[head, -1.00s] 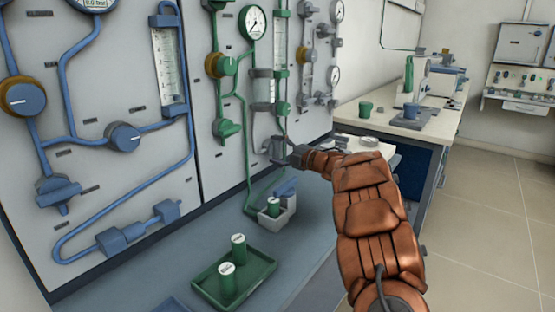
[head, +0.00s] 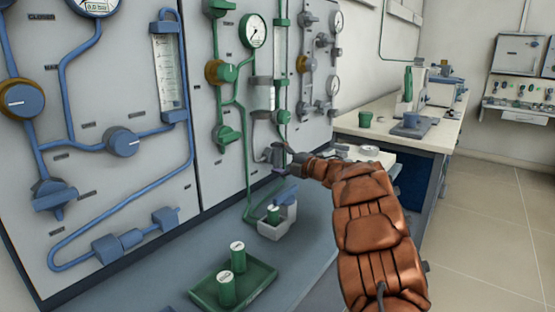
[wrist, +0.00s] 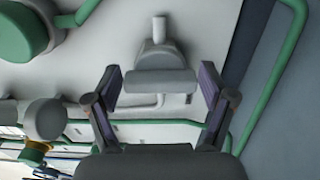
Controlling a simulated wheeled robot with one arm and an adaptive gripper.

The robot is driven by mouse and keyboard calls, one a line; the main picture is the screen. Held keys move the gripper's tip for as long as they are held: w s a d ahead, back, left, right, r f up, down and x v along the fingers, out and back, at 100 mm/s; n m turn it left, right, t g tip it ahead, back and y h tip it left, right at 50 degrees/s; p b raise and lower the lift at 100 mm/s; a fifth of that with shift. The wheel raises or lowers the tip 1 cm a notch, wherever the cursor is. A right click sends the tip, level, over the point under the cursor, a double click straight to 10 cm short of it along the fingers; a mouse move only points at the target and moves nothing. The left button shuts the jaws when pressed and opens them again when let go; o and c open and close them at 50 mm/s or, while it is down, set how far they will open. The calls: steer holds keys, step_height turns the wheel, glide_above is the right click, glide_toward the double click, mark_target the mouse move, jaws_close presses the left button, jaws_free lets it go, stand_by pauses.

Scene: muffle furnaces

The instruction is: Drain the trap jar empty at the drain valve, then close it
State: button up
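The clear trap jar (head: 263,93) is mounted on the panel among green pipes in the head view. Its liquid level is too small to tell. Below it is a small grey valve (head: 272,154), apparently the drain valve, partly hidden by my gripper (head: 288,160). In the wrist view, a grey bar-shaped handle (wrist: 152,82) on a round stem lies between the fingertips of my gripper (wrist: 160,85). The fingers are spread, one on each side of the bar and very close to its ends. I cannot tell whether they touch it.
A light grey box (head: 276,232) with a green canister and a blue part stands below my gripper. A green tray (head: 262,280) holds two green canisters on the bench. Green pipes (wrist: 275,85) run close to my gripper. A white bench (head: 400,130) stands behind right.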

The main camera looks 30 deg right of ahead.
steer(key=shift+o, duration=0.8)
steer(key=v, duration=1.2)
